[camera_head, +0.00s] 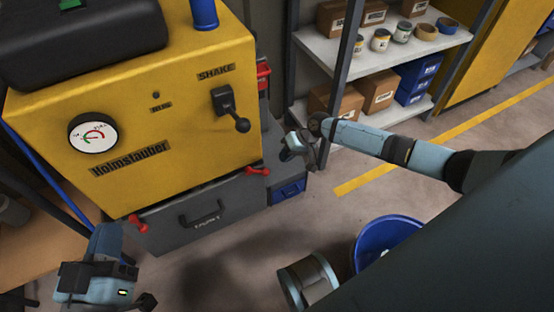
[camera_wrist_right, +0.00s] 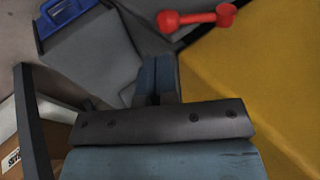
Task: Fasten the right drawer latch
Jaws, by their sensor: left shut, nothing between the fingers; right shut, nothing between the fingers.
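The right drawer latch (camera_head: 258,170) is a red lever at the upper right corner of the grey drawer (camera_head: 175,235), below the yellow machine. It lies roughly sideways; whether it hooks the drawer is too small to tell. It also shows in the right wrist view (camera_wrist_right: 197,17), beyond my fingertips. My right gripper (camera_head: 286,153) is shut and empty, to the right of the latch and apart from it. It also shows in the wrist view (camera_wrist_right: 157,72). The red left latch (camera_head: 138,223) is at the drawer's left end. My left gripper (camera_head: 146,300) is shut and empty at the lower left.
The yellow machine (camera_head: 190,120) has a black shake lever (camera_head: 230,108) on its front. A blue bin (camera_head: 288,190) is right of the drawer. Metal shelves (camera_head: 330,50) stand behind my right arm. A blue bucket (camera_head: 385,235) and a metal can (camera_head: 308,280) are at the front.

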